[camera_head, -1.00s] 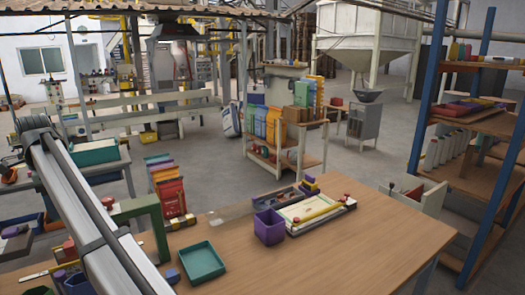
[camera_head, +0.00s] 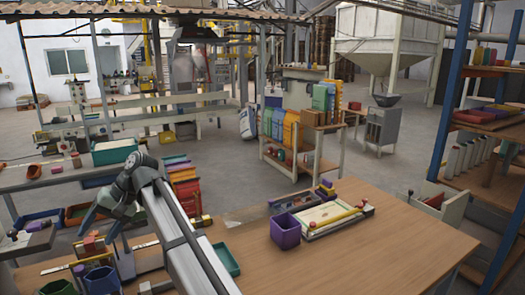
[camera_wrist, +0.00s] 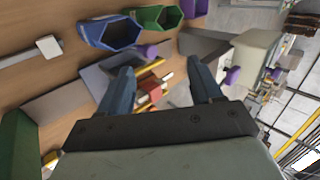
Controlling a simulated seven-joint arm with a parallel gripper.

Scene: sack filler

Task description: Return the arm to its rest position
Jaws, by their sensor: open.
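My arm rises from the bottom of the head view across the left part of the wooden table (camera_head: 370,255). My gripper (camera_head: 97,230) hangs at its far end, angled down and left, above the cluttered left work area. In the wrist view my gripper (camera_wrist: 160,68) shows two blue-grey fingers spread wide apart, with nothing held between them. A red block (camera_wrist: 150,92) shows beyond and between the fingers. A blue bin (camera_wrist: 110,33) and a green bin (camera_wrist: 158,17) lie past the left fingertip.
A teal tray (camera_head: 225,260) is partly hidden behind my arm. A purple bin (camera_head: 285,232) stands beside a white board (camera_head: 325,216) on the table. A shelf of colourful binders (camera_head: 283,127) stands behind. The table's front right is clear.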

